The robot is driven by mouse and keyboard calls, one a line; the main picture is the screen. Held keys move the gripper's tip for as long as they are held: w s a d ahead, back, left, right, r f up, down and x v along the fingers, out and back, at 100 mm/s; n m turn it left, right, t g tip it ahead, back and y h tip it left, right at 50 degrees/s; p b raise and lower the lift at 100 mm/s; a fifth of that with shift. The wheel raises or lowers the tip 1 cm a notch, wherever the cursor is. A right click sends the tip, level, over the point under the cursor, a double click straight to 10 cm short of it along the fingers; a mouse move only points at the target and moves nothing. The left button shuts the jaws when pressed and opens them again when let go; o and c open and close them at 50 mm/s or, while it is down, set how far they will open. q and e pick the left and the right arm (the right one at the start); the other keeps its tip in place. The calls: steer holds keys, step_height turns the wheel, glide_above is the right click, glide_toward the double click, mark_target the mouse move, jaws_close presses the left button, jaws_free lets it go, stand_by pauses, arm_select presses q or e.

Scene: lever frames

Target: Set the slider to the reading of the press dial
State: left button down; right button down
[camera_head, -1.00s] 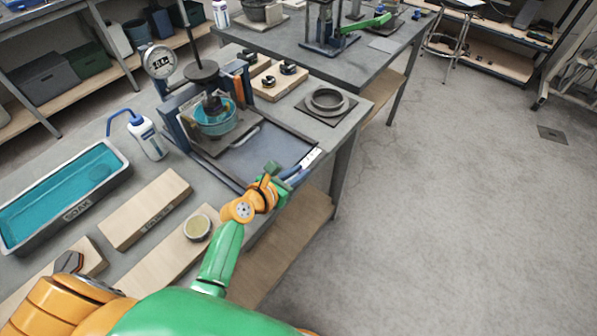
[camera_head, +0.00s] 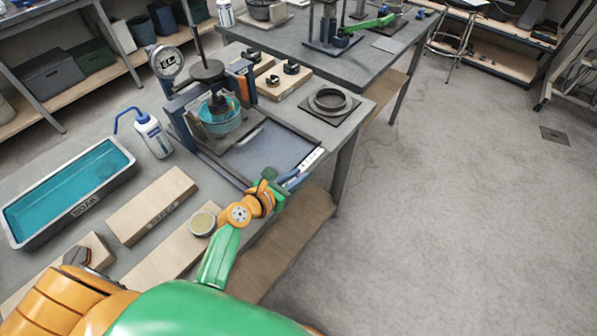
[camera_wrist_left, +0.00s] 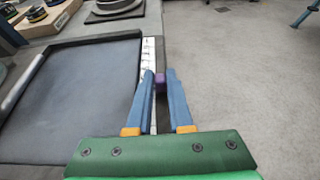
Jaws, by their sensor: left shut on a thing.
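The press dial (camera_head: 167,62) is a round white gauge on the press (camera_head: 215,100) in the head view; its reading is too small to tell. The slider scale is a white marked strip (camera_head: 312,160) along the right edge of the press's dark tray (camera_head: 262,150). It also shows in the left wrist view (camera_wrist_left: 148,62). A purple slider knob (camera_wrist_left: 160,82) stands beside the strip. My left gripper (camera_wrist_left: 160,85) has its blue fingers around the knob and is shut on it. In the head view the left gripper (camera_head: 291,180) hides the knob.
A teal soak basin (camera_head: 70,190), a squeeze bottle (camera_head: 152,135), a wooden block (camera_head: 150,205) and a small round tin (camera_head: 203,223) are on the bench at left. A grey ring (camera_head: 330,101) lies beyond the tray. Open floor is at right.

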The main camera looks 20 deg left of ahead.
arm_select(q)
steer(key=c, duration=0.8)
jaws_free()
steer(key=shift+w+d, duration=0.1)
steer(key=shift+w, duration=0.15)
steer(key=p+v, duration=0.1)
steer(key=v, duration=0.6)
steer(key=shift+s, duration=0.15)
